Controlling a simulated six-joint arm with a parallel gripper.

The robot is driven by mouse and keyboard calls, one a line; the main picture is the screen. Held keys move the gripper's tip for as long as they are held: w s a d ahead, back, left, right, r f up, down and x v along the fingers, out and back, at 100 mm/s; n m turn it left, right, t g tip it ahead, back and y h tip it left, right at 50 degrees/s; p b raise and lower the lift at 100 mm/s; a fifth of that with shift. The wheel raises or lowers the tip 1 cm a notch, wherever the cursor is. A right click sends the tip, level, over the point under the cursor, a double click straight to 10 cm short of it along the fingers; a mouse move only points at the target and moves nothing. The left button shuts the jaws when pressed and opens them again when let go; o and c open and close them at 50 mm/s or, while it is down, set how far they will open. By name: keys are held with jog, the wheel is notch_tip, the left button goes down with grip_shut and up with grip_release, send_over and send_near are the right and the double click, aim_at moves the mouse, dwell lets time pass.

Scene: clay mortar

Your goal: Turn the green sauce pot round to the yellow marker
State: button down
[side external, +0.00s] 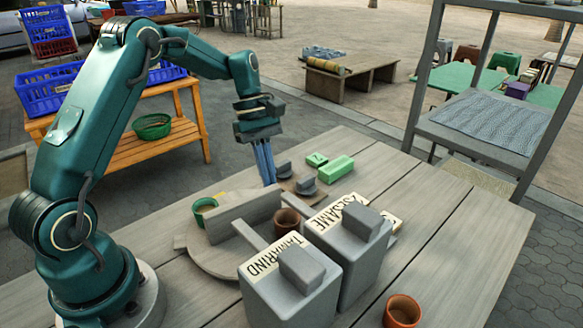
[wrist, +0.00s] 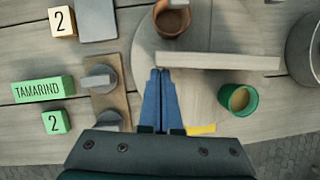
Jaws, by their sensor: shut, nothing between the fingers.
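The green sauce pot (wrist: 240,97), with brown sauce inside, stands on a round pale turntable (wrist: 148,40), near its edge. It also shows in the side view (side external: 203,210), partly behind a grey upright wall (side external: 243,214) on the turntable. The yellow marker (wrist: 202,129) is a flat strip at the turntable's edge, partly hidden by my gripper body. My gripper (wrist: 160,76) is shut and empty. Its blue fingers point down beside the wall, on the green pot's side and left of that pot in the wrist view. Whether they touch the wall, I cannot tell.
A brown pot (side external: 287,221) stands across the wall. Grey canisters labelled TAMARIND (side external: 262,262) and SESAME (side external: 329,220) stand close in front. A small board (wrist: 121,106) with grey knobs and green blocks (side external: 335,169) lie near my fingers. Another clay pot (side external: 403,312) is nearer the front.

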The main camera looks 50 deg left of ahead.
jog(key=shift+w+d+m+g+y, duration=0.15)
jog(key=shift+d+m+g, duration=0.15)
jog(key=shift+d+m, duration=0.45)
jog(key=shift+d+m+g+y, duration=0.15)
jog(key=shift+d+m+g, duration=0.2)
jog(key=shift+m, duration=0.6)
jog(key=shift+d+m+g+y, duration=0.4)
jog(key=shift+d+m, duration=0.6)
jog(key=shift+m, duration=0.5)
jog(key=shift+s+d, duration=0.1)
jog(key=shift+s, duration=0.1)
jog(key=s+d+r+m+t+y, duration=0.1)
jog(key=s+r+m+t, duration=0.15)
jog(key=r, duration=0.65)
jog(key=s+d+r+m+t+y, duration=0.15)
jog(key=s+r, duration=0.25)
jog(key=r, duration=0.5)
jog(key=s+f+m+t, duration=0.4)
jog(key=s+f+m, duration=0.1)
jog(key=s+f, duration=0.3)
jog(key=shift+s+a, duration=0.2)
jog(key=shift+s, duration=0.7)
